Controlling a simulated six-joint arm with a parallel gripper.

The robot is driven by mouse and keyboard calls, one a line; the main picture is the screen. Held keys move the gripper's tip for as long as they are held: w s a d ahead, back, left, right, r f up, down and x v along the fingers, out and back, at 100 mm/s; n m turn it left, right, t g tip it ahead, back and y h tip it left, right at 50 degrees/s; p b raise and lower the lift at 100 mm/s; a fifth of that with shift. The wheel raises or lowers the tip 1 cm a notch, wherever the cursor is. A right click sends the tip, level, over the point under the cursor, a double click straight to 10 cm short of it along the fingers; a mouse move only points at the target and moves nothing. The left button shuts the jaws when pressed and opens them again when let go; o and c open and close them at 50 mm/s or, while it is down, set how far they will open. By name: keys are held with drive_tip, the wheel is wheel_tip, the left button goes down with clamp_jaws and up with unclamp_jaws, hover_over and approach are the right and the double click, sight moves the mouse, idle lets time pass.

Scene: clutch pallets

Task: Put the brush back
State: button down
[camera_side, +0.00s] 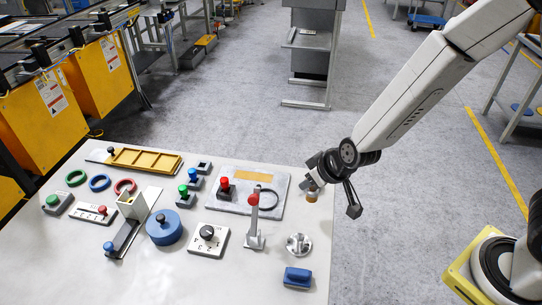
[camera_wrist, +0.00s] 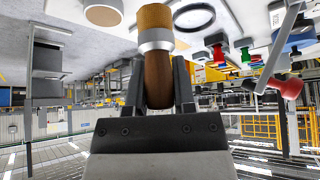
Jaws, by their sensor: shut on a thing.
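The brush has a dark brown handle, a silver collar and tan bristles (camera_wrist: 155,18). In the wrist view my gripper (camera_wrist: 158,95) is shut on its handle, with one finger on each side. In the side view my gripper (camera_side: 322,178) is at the right of the table, with the brush (camera_side: 312,195) hanging below it, bristles down and clear of the tabletop. A round silver dish (camera_side: 299,244) sits on the table nearer the camera, below the brush in the picture. The brush's handle top is hidden by the gripper in the side view.
A grey plate (camera_side: 240,203) with a red-knobbed block and a black ring lies left of the brush. An upright red-topped lever (camera_side: 254,220) stands beside the dish. A blue block (camera_side: 298,277) lies at the front right. Several knobs and rings fill the table's left.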

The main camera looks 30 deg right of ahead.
sight(317, 194)
drive_tip(key=shift+f, duration=1.5)
drive_tip(key=shift+f, duration=0.1)
drive_tip(key=shift+f, duration=1.7)
drive_tip(key=shift+f, duration=0.1)
drive_tip(key=shift+c, duration=2.2)
unclamp_jaws()
drive_tip(key=shift+v, duration=2.7)
drive_tip(key=v, duration=0.6)
drive_tip(key=shift+r, duration=0.4)
